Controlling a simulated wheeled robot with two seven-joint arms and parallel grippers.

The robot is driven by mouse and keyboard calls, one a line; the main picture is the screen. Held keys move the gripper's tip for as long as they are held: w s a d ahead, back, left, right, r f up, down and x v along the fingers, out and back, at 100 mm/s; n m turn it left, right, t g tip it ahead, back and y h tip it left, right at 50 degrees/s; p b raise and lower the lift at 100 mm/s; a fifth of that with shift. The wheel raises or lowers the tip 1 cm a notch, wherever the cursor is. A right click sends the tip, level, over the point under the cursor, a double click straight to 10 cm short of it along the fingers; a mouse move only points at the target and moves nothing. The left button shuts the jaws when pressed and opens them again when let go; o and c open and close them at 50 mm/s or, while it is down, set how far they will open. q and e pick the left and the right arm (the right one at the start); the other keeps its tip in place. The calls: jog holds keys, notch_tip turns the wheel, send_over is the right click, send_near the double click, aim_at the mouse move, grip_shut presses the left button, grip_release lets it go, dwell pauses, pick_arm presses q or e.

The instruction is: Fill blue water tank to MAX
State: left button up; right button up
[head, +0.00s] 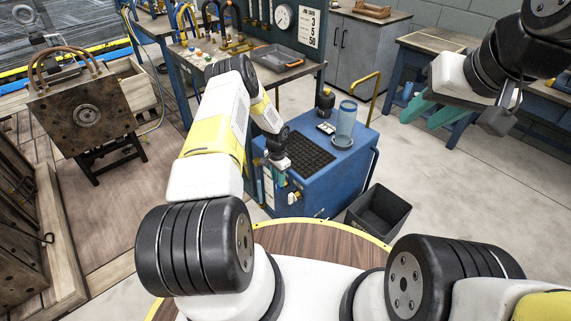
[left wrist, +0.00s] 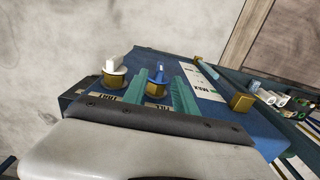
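The blue tank unit (head: 322,187) stands in the middle of the head view; it also fills much of the left wrist view (left wrist: 232,133). My left gripper (head: 279,178) is at its near left side. In the left wrist view, the open teal fingers of this gripper (left wrist: 162,80) are either side of the blue-handled brass valve (left wrist: 156,80), labelled FILL; contact cannot be told. A white-handled brass valve (left wrist: 115,72) is to its left. A white strip with a green MAX mark (left wrist: 203,84) is to the right; I cannot read the water level. My right gripper (head: 433,112) is open and empty, upper right.
A clear blue cylinder (head: 346,124) and a dark bottle (head: 325,101) stand on the unit's top. A black bin (head: 379,212) stands on the floor at its right. A workbench with a grey tray (head: 278,59) is behind.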

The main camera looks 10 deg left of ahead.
pick_arm(q)
notch_tip(320, 180, down, 5)
jog(key=shift+f, duration=0.1)
dwell(0.3)
grip_shut()
